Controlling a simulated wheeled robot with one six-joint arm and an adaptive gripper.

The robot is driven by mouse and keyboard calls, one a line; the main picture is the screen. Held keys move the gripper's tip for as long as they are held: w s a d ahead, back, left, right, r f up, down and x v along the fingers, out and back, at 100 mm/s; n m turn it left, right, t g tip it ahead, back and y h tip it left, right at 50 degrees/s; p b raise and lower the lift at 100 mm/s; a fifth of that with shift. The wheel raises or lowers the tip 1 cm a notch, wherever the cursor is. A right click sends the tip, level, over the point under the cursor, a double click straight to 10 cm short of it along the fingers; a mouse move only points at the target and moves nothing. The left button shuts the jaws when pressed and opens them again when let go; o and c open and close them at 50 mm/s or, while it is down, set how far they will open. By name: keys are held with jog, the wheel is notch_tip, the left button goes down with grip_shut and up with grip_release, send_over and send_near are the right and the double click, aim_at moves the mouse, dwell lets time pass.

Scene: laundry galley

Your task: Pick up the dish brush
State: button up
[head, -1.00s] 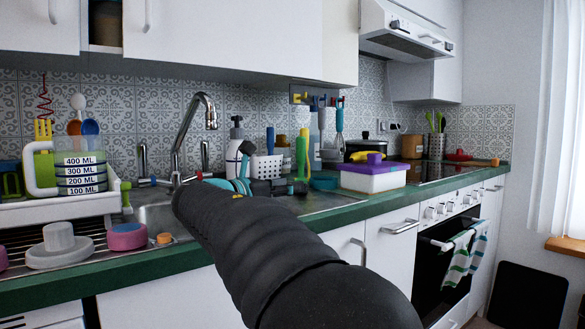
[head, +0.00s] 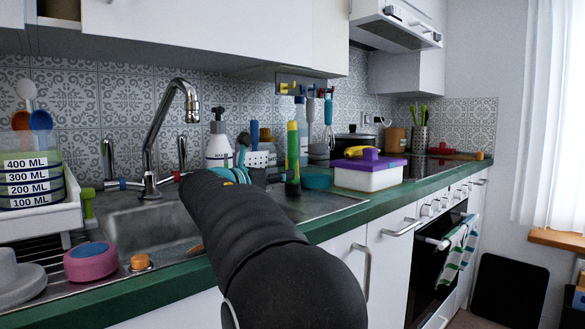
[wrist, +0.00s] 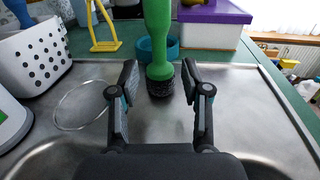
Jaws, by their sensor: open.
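The dish brush stands upright, bristles down, on the metal drainer; its green handle (wrist: 158,35) and dark bristle head show in the wrist view. In the head view the green brush (head: 293,165) stands right of the tap, just beyond my arm. My gripper (wrist: 159,80) is open and empty, with one finger on each side of the brush's line. The brush head appears just ahead of the fingertips or between them; I cannot tell which. The top of the handle is cut off in the wrist view. My arm mostly hides the gripper in the head view.
A white perforated basket (wrist: 35,55) and a clear round disc (wrist: 82,106) are on the left. A yellow tool (wrist: 103,30) stands behind. A teal bowl (wrist: 172,47) is behind the brush, near a white box with a purple lid (wrist: 215,14). Bare drainer lies right.

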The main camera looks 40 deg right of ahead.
aim_at(293, 162)
jog(key=shift+x, duration=2.85)
jog(key=shift+r, duration=0.2)
grip_shut()
